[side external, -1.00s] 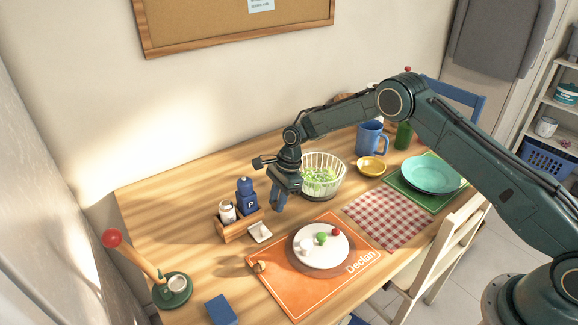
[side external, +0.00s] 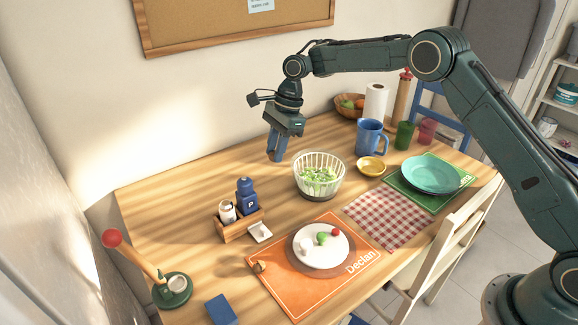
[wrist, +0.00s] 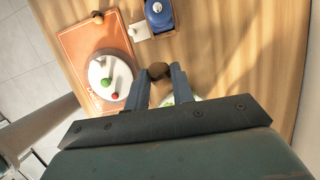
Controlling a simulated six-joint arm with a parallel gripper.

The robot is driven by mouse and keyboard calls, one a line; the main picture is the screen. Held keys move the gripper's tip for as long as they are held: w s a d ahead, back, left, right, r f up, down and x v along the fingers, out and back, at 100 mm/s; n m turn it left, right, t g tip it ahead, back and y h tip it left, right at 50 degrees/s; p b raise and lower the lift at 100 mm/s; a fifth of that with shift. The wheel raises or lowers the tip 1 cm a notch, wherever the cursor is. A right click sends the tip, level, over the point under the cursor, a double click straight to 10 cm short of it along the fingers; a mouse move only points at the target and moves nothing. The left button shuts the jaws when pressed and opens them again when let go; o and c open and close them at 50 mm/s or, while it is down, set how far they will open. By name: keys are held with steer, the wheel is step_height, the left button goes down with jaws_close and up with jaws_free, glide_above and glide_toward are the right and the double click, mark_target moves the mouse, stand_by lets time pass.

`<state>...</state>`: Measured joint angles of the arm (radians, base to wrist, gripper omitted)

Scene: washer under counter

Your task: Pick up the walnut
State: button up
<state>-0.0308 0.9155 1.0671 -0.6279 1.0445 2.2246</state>
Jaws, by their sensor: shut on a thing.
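The walnut (wrist: 159,70) is a small brown rounded thing between my fingertips in the wrist view. My gripper (wrist: 160,74) is shut on it. In the side view my gripper (side external: 275,157) hangs fingers-down well above the table, behind and left of the salad bowl. The walnut cannot be made out there.
A clear bowl of greens (side external: 320,178) stands near my gripper. A condiment caddy (side external: 240,226) and an orange placemat (side external: 285,285) with a plate (side external: 320,262) are in front. A small brown thing (side external: 260,267) lies at the placemat's left edge. Open wood lies behind the caddy.

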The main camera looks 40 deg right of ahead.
steer(key=shift+r, duration=0.65)
